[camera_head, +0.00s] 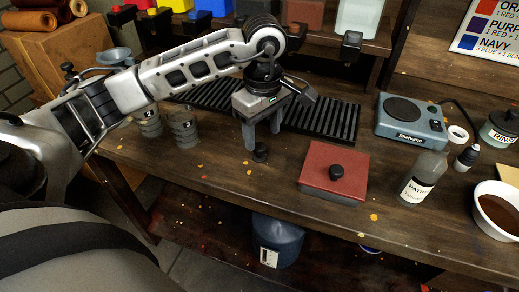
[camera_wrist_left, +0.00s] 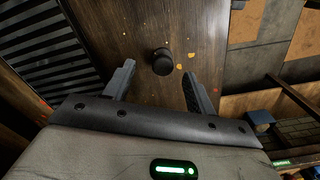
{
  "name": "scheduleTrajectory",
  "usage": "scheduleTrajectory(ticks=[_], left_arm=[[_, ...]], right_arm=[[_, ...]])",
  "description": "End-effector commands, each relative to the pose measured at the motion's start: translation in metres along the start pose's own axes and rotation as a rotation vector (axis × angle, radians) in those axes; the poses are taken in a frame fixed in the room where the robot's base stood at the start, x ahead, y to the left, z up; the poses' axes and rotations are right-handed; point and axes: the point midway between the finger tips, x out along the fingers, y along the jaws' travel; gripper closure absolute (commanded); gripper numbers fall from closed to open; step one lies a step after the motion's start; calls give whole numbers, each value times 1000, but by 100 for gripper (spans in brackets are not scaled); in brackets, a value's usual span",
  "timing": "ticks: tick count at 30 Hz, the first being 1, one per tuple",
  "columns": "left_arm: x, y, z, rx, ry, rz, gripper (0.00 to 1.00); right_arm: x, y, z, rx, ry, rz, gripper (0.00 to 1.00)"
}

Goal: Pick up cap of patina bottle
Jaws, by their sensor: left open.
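A small black cap (camera_head: 260,153) stands on the dark wooden table, just below and in front of my left gripper (camera_head: 262,139). In the left wrist view the cap (camera_wrist_left: 162,62) lies between the two fingertips and a little beyond them, and the gripper (camera_wrist_left: 158,74) is open and empty. The fingers point down and do not visibly touch the cap. The patina bottle (camera_head: 420,179), clear with a white label, stands upright at the right of the table. No dark cap shows on its neck. My right gripper is not in view.
A black slatted rack (camera_head: 325,118) lies behind my gripper. Grey numbered cups (camera_head: 184,130) stand to its left. A scale (camera_head: 411,120) and a white bowl (camera_head: 497,212) are at the right. The table's front edge is near.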

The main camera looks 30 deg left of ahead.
Motion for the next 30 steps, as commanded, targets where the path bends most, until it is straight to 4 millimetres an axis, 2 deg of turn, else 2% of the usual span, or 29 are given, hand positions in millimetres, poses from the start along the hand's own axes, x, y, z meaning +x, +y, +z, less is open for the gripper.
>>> scheduleTrajectory(ticks=[10,19,20,24,25,30], left_arm=[[45,-6,-4,-1,-1,-5,44],[52,-5,-4,0,0,-1,44],[52,-5,-4,0,0,-1,47],[52,-5,-4,0,0,-1,86],[52,-5,-4,0,0,-1,92],[52,-5,-4,0,0,-1,92]], right_arm=[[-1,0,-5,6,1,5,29],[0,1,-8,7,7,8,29],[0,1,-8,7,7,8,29],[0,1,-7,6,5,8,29],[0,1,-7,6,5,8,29],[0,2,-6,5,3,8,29]])
